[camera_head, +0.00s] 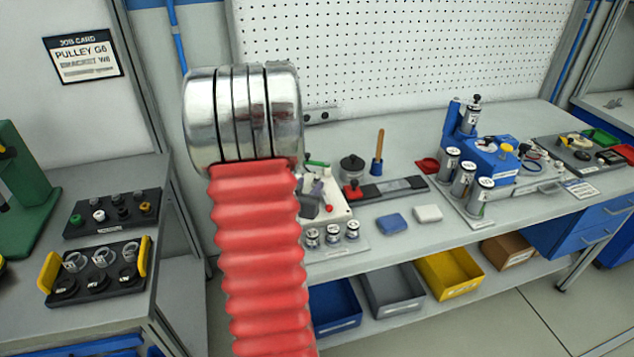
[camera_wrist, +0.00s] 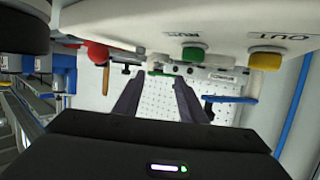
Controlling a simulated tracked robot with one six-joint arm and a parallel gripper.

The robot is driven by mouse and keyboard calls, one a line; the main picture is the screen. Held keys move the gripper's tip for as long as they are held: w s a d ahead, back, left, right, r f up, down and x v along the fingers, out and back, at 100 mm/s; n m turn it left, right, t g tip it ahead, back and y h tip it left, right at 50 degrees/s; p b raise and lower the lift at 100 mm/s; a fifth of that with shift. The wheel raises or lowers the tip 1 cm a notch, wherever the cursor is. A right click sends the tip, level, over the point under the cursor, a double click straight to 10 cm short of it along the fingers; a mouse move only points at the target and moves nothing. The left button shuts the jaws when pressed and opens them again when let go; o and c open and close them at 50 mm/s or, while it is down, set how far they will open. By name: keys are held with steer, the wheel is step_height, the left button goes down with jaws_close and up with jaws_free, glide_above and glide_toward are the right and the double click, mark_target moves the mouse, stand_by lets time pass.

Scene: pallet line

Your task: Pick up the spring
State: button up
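I cannot make out a spring for certain in either view. In the head view, a black tray with yellow handles (camera_head: 51,272) on the left bench holds silver ring-like parts (camera_head: 103,257), too small to identify. My gripper (camera_wrist: 159,78) shows in the wrist view with its two dark fingers apart and nothing seen between them but the pegboard and small parts beyond. In the head view my own arm hides most of the area around the gripper. A pale panel with red, green (camera_wrist: 192,54) and yellow (camera_wrist: 265,60) knobs is close above the fingers in the wrist view.
A second black tray (camera_head: 112,215) with small knobs lies behind the first. The right bench holds labelled silver cylinders (camera_head: 463,178), a blue unit (camera_head: 492,160), a blue block (camera_head: 392,224) and a white block (camera_head: 428,213). A yellow bin (camera_head: 449,274) and others sit below.

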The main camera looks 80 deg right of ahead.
mark_target(316, 179)
stand_by(0.3)
steer(key=shift+x, duration=2.55)
steer(key=shift+s, duration=0.1)
jaws_close()
